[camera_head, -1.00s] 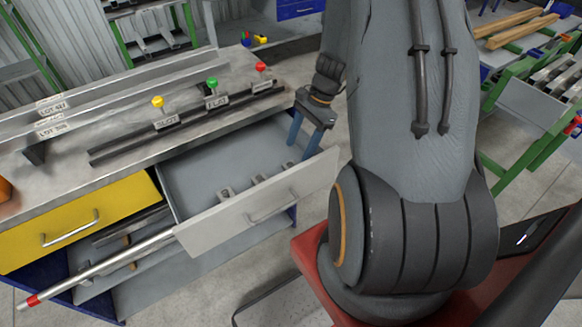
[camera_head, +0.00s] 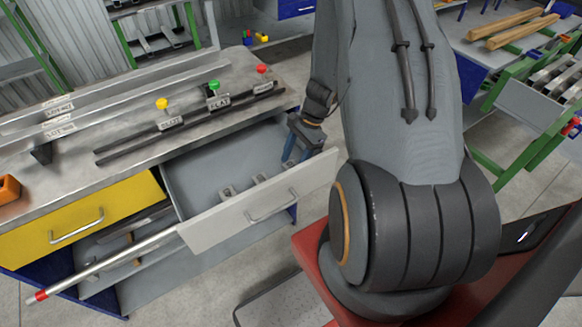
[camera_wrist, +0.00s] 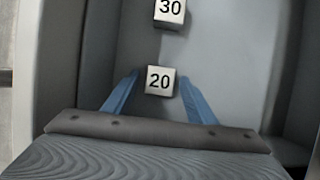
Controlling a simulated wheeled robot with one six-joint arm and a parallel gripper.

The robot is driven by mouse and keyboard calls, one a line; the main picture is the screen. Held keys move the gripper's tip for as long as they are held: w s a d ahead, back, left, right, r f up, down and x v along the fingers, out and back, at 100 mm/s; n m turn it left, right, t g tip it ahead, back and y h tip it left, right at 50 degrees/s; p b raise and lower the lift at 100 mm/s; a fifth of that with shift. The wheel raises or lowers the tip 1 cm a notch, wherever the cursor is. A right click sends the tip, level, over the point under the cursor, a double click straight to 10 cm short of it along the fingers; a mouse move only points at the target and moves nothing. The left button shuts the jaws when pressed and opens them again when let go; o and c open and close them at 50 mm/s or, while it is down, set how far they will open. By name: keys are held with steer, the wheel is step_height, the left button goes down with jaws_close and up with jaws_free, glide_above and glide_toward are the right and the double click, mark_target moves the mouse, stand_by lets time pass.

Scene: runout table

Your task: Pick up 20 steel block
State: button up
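The steel block marked 20 (camera_wrist: 159,81) shows in the wrist view, on the drawer floor. My gripper (camera_wrist: 160,85) is open, with a blue finger on each side of the block and a gap to it on both sides. In the head view my gripper (camera_head: 292,158) reaches down into the right end of the open drawer (camera_head: 215,150). There the block 20 cannot be made out clearly behind the drawer front and fingers.
A block marked 30 (camera_wrist: 169,12) lies just beyond block 20. Several small blocks (camera_head: 228,192) stand along the drawer front (camera_head: 250,207). The workbench (camera_head: 150,110) edge overhangs the drawer's back. A long rod (camera_head: 110,262) sticks out below left.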

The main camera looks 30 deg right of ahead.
steer(key=c, duration=1.1)
steer(key=shift+r, duration=0.1)
